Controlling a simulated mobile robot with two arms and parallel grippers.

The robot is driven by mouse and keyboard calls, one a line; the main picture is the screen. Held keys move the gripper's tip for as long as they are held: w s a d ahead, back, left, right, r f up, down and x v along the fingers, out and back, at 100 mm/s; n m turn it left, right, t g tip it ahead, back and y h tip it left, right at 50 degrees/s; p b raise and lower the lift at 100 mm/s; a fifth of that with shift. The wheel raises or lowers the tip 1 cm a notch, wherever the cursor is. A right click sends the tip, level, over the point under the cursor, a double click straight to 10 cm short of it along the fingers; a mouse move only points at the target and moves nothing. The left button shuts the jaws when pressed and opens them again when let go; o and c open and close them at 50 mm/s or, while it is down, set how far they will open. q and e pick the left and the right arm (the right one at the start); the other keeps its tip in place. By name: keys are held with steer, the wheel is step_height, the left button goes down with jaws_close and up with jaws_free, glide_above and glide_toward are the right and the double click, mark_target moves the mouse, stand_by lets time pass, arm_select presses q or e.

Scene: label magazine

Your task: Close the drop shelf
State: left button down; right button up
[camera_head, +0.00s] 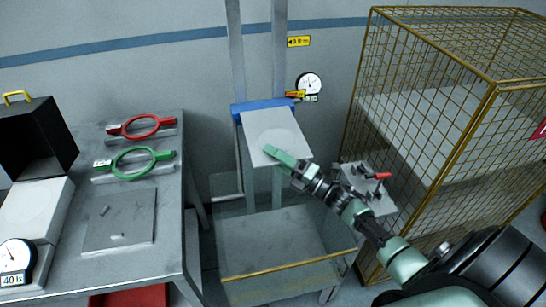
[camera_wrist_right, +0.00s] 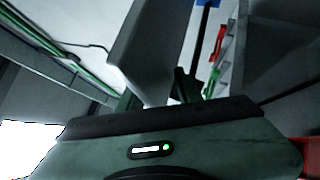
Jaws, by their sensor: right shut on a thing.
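The drop shelf appears to be the pale panel (camera_head: 272,125) below a blue bar (camera_head: 262,108) on two grey uprights. It slants forward and down from the bar. My right gripper (camera_head: 270,152) is at its lower front part, overlapping it in the head view. In the right wrist view a grey panel (camera_wrist_right: 148,50) runs down between the fingers of my right gripper (camera_wrist_right: 157,95), which is shut on it. The fingertips are partly hidden by the panel. My left gripper is not in view.
A clear-walled bin with a yellow front edge (camera_head: 290,268) stands below the panel. A yellow wire cage (camera_head: 430,100) is at the right, with a small grey shelf holding a red-handled clamp (camera_head: 380,176) beside it. A grey bench (camera_head: 165,215) with red and green ring tools is at the left.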

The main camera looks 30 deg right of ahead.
steer(key=shift+r, duration=0.1)
steer(key=shift+s+d+f, duration=0.15)
steer(key=shift+s+f, duration=0.1)
steer(key=b+v, duration=0.3)
steer(key=v, duration=0.4)
steer(key=shift+s, duration=0.1)
stand_by(0.4)
